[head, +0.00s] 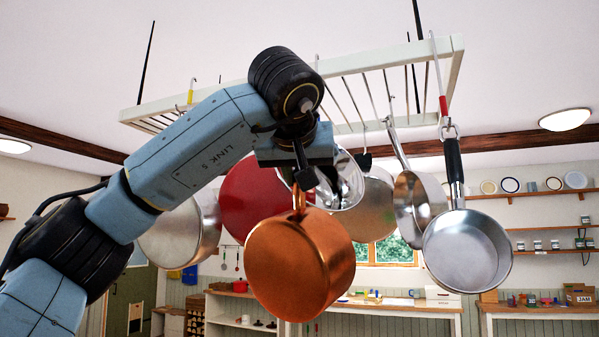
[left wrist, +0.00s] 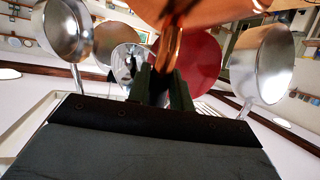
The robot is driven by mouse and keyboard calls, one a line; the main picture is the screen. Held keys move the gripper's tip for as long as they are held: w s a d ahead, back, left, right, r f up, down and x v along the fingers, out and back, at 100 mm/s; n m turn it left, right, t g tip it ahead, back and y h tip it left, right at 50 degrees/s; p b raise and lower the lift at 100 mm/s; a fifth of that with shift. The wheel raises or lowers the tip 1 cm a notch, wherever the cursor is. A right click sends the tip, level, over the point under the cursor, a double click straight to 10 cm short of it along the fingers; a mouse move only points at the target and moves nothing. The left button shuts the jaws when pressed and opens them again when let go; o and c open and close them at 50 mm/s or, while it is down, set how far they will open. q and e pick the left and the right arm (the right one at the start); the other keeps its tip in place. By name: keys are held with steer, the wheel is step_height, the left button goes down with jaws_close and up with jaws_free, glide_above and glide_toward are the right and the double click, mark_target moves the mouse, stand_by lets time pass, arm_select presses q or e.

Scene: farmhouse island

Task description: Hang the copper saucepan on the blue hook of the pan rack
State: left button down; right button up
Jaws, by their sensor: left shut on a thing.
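The copper saucepan (head: 300,262) hangs below my left gripper (head: 304,178), its round base facing me. My left gripper is shut on its handle (head: 299,200). In the left wrist view the copper handle (left wrist: 167,55) runs between the two dark fingers (left wrist: 165,88), with part of the copper pan at the top edge. The pale pan rack (head: 390,57) hangs from the ceiling above and behind my left arm. No blue hook can be made out. One hook (head: 317,60) shows only its top above my wrist; its lower part is hidden. My right gripper is out of view.
Other pans crowd behind the copper one: a red pan (head: 250,195), a steel pan (head: 180,235), a shiny pan (head: 345,182) and more at the right. A steel saucepan (head: 467,248) hangs from a red-marked hook (head: 443,105). A yellow-marked hook (head: 190,96) is at left.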

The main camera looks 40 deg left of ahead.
arm_select(q)
steer(key=w+a+f+p, duration=0.1)
steer(key=w+a+p, duration=0.1)
steer(key=w, duration=0.8)
steer(key=shift+w+a+f+p, duration=0.15)
steer(key=shift+w+a+p, duration=0.15)
steer(key=shift+p, duration=0.15)
stand_by(0.6)
stand_by(0.5)
steer(key=c, duration=1.6)
jaws_free()
steer(key=shift+d, duration=0.1)
steer(key=shift+c, duration=0.2)
steer(key=shift+f, duration=0.1)
steer(key=shift+o, duration=0.2)
